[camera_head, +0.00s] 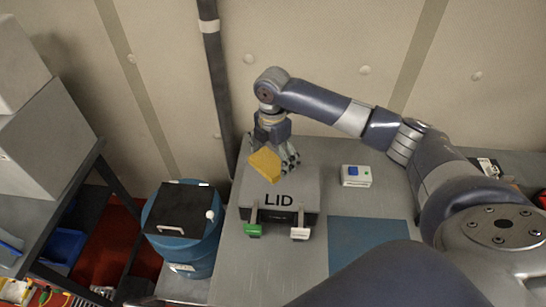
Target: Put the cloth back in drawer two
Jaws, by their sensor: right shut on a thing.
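A folded yellow cloth (265,166) hangs in my right gripper (277,157), just above the back of the grey box marked LID. The gripper points down and its fingers are shut on the cloth, partly in front of it. I cannot tell whether the cloth touches the box. My left gripper is out of view. No drawer marked two can be made out in this view.
The LID box (293,200) has a green tag (252,230) and a white tag (300,234) at its front. A white device with a blue button (356,175) and a blue mat (368,240) are to its right. A blue drum (183,251) with a black top stands left.

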